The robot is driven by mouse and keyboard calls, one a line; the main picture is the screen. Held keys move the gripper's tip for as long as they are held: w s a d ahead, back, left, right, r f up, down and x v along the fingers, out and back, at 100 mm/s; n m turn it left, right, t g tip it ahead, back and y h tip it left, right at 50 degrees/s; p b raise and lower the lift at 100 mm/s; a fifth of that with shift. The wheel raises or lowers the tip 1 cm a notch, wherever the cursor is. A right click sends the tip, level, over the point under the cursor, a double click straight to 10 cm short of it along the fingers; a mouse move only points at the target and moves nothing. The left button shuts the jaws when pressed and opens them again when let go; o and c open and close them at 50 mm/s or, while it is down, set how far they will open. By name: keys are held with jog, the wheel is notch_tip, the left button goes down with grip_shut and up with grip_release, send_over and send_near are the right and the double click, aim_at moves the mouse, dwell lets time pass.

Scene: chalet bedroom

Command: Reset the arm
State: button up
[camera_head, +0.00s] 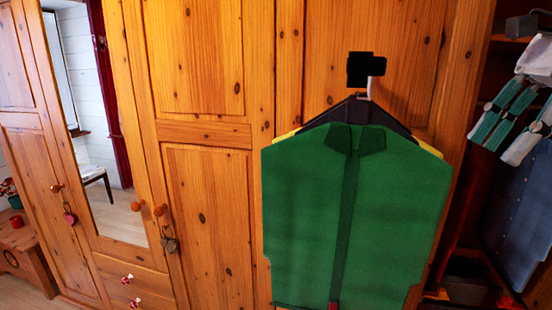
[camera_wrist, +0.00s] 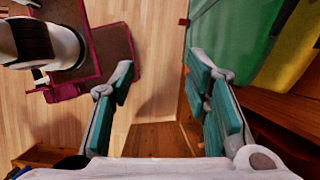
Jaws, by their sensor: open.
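My gripper (camera_head: 497,137) is at the right edge of the head view, its teal-padded fingers pointing down and to the left. It is open, with nothing between the fingers. In the wrist view my gripper (camera_wrist: 163,72) shows its two fingers spread wide, with wooden floor and a wood panel visible between and beyond them. A green vest (camera_head: 400,205) hangs to the left of the gripper in the head view, apart from it. The vest also shows in the wrist view (camera_wrist: 235,38), beyond the right finger.
The vest's dark hanger (camera_head: 357,112) hangs from a black hook (camera_head: 366,69) on the pine wardrobe (camera_head: 205,200). A dark blue garment (camera_head: 520,215) hangs in an open section below my gripper. A wooden chest (camera_head: 30,255) stands far left.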

jog(key=s+a+f+n+t+h, duration=0.2)
jog(key=s+a+f+n, duration=0.2)
jog(key=a+f+n, duration=0.2)
jog(key=s+a+f+n+t+h, duration=0.1)
jog(key=s+a+f+n, duration=0.4)
jog(key=f+n, duration=0.6)
jog(key=a+n+h, duration=0.1)
jog(key=a+n, duration=0.1)
jog(key=n, duration=0.1)
jog(key=shift+f+t, duration=0.3)
jog(key=shift+t, duration=0.1)
jog(key=shift+s+a, duration=0.1)
